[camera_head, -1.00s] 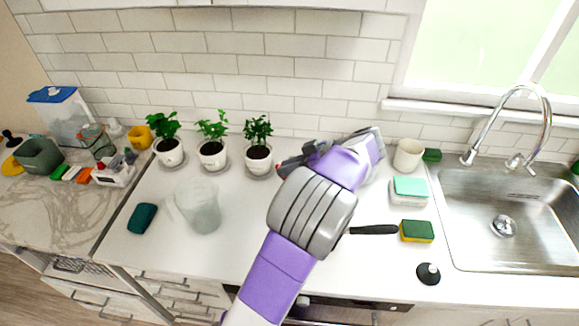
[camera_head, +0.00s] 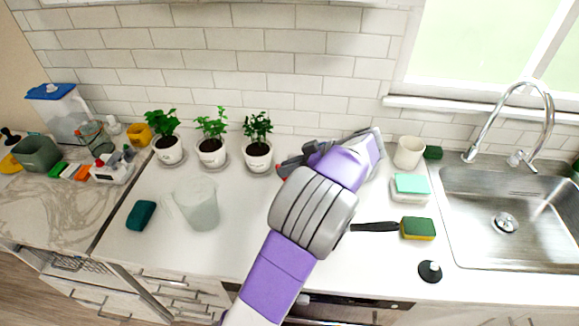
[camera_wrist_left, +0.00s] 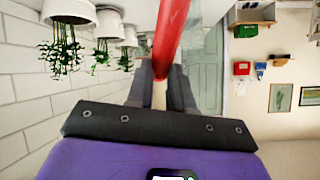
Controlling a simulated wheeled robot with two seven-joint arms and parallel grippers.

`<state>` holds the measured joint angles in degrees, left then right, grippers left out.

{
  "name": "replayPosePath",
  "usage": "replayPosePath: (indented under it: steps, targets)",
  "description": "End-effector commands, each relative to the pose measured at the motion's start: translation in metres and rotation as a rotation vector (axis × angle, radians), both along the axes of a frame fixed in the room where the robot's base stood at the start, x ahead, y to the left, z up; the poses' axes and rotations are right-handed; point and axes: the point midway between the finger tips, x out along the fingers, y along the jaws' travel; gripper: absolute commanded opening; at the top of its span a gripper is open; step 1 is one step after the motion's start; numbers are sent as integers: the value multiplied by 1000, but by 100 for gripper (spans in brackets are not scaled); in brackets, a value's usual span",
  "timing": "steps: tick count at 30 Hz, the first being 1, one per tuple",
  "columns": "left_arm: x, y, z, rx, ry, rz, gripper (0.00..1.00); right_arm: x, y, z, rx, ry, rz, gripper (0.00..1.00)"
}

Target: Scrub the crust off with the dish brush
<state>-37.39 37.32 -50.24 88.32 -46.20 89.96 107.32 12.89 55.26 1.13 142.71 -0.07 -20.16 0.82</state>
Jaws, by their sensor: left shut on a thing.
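My left gripper (camera_head: 288,166) is over the middle of the counter, just right of the potted plants, partly hidden by my own wrist. In the left wrist view its dark fingers (camera_wrist_left: 160,92) are shut on a long tool with a pale part between the fingers and a red part (camera_wrist_left: 172,35) beyond. This may be the dish brush; its bristles are not visible. In the head view only a small red bit shows beside the fingers. I see no crust. My right gripper is not in view.
Three potted plants (camera_head: 211,152) stand along the back wall. A translucent pitcher (camera_head: 197,204) and a teal sponge (camera_head: 141,215) are at left. A yellow-green sponge (camera_head: 417,229), a black knobbed item (camera_head: 429,271), a cup (camera_head: 408,153) and the sink (camera_head: 475,225) are at right.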

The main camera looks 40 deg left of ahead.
Motion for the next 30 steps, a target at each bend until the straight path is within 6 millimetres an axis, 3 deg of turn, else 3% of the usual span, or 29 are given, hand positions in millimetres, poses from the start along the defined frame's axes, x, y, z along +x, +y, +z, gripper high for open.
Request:
replayPosePath:
  steps: [14,30]
  targets:
    - [0,0,-6,0,0,0,0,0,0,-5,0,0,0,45]
    - [-15,19,-4,0,0,0,0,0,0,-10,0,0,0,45]
